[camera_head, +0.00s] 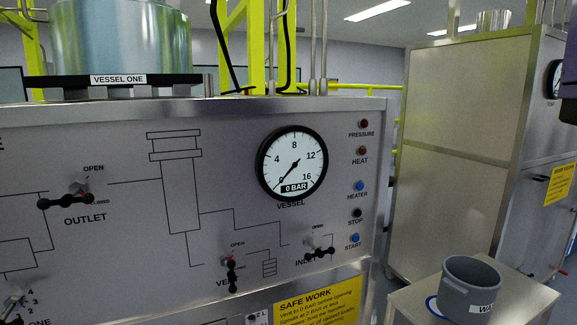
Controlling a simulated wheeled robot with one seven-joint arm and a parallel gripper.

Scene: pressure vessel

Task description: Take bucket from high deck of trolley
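A grey bucket (470,286) with a white label, only partly readable as "WA", stands upright at the lower right. It rests on the light metal top deck of the trolley (525,293). A blue curved piece, perhaps its handle, shows at its left side. My gripper is not in view.
A steel control panel (110,135) with a pressure gauge (292,163), valve handles and buttons fills the left and middle. A second tall steel cabinet (465,150) stands behind the trolley. A narrow floor gap shows between panel and cabinet.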

